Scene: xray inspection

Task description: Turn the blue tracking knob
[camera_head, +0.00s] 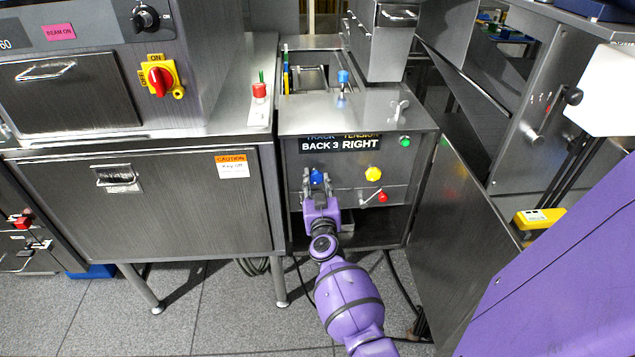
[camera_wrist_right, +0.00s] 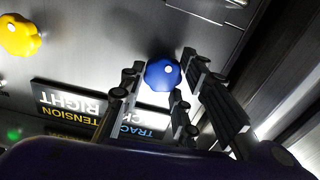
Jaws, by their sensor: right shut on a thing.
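The blue tracking knob (camera_head: 317,176) sits on the metal front panel of the middle cabinet, below the label reading "BACK 3 RIGHT". My right gripper (camera_head: 316,184) reaches it from the front, with its fingers on either side of the knob. In the right wrist view the blue knob (camera_wrist_right: 162,75) shows between the fingers of the right gripper (camera_wrist_right: 160,85), which is shut on it. The knob's turning angle cannot be told. My left gripper is not in view.
A yellow knob (camera_head: 373,174) and a red knob with a lever (camera_head: 382,197) are to the right on the same panel. An open metal door (camera_head: 462,240) stands right of the cabinet. A closed cabinet (camera_head: 150,210) is at the left.

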